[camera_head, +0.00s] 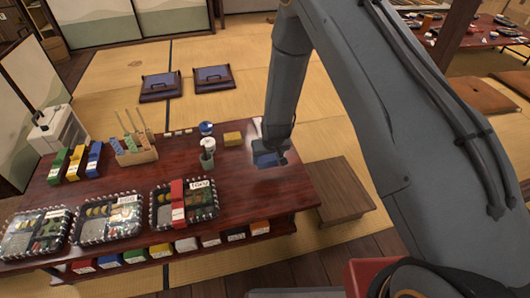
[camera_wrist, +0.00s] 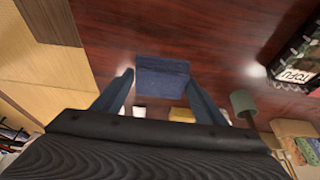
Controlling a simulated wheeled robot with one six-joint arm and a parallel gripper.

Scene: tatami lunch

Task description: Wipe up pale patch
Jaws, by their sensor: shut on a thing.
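My gripper (camera_head: 268,153) reaches down over the right end of the dark red table. It is shut on a folded blue cloth (camera_head: 268,159), which sits low at the tabletop. In the wrist view the cloth (camera_wrist: 162,78) lies between my two fingers; I cannot tell how firmly it presses on the wood. What lies under the cloth is hidden.
Bento boxes (camera_head: 183,205) line the front edge. A wooden bench (camera_head: 340,190) is at the right. Bare tabletop (camera_head: 245,190) lies between the boxes and my gripper.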

